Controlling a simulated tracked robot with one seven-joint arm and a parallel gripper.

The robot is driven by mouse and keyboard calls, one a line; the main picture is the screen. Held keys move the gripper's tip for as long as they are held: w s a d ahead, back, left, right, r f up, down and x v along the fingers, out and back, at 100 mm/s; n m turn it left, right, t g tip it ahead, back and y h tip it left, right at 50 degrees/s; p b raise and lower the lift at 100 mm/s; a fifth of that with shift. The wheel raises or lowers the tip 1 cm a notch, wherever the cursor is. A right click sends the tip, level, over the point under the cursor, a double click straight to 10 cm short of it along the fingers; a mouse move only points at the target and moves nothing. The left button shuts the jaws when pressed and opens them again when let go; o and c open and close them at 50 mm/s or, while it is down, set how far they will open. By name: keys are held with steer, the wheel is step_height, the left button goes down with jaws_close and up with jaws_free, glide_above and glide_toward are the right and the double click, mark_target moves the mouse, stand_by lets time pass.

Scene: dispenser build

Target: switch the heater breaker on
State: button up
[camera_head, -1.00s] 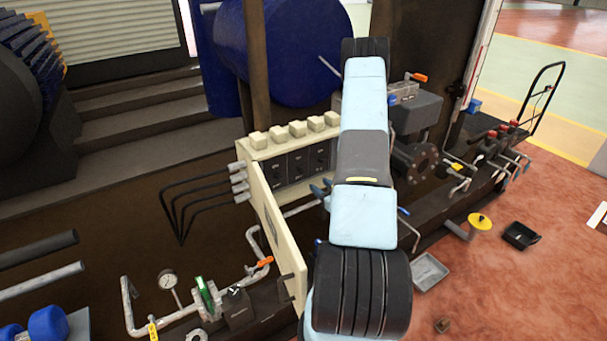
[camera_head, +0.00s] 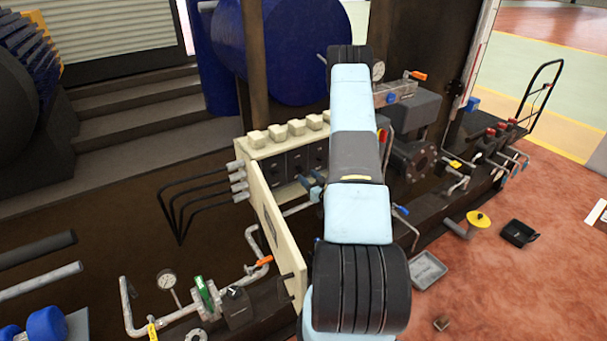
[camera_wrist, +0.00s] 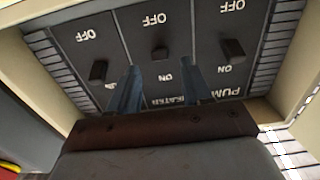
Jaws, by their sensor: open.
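The heater breaker (camera_wrist: 158,50) is the middle one of three black switches in the wrist view. Its lettering appears upside down; its lever sits roughly midway between OFF above and ON below. My gripper (camera_wrist: 163,85) is open and empty, one blue finger to each side of the heater label, with the lever between and slightly beyond the fingertips. I cannot tell whether they touch the panel. In the head view, my gripper (camera_head: 309,185) is at the front of the cream breaker cabinet (camera_head: 259,152), and my arm hides its right part.
The pump breaker (camera_wrist: 232,50) is right of the heater breaker in the wrist view, and another breaker (camera_wrist: 98,71) is left. The open cabinet door (camera_head: 277,235) stands left of my arm. Pipes with an orange-handled valve (camera_head: 264,261) run below the door.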

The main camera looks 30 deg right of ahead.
mark_target(302, 172)
steer(key=shift+w, duration=2)
jaws_close()
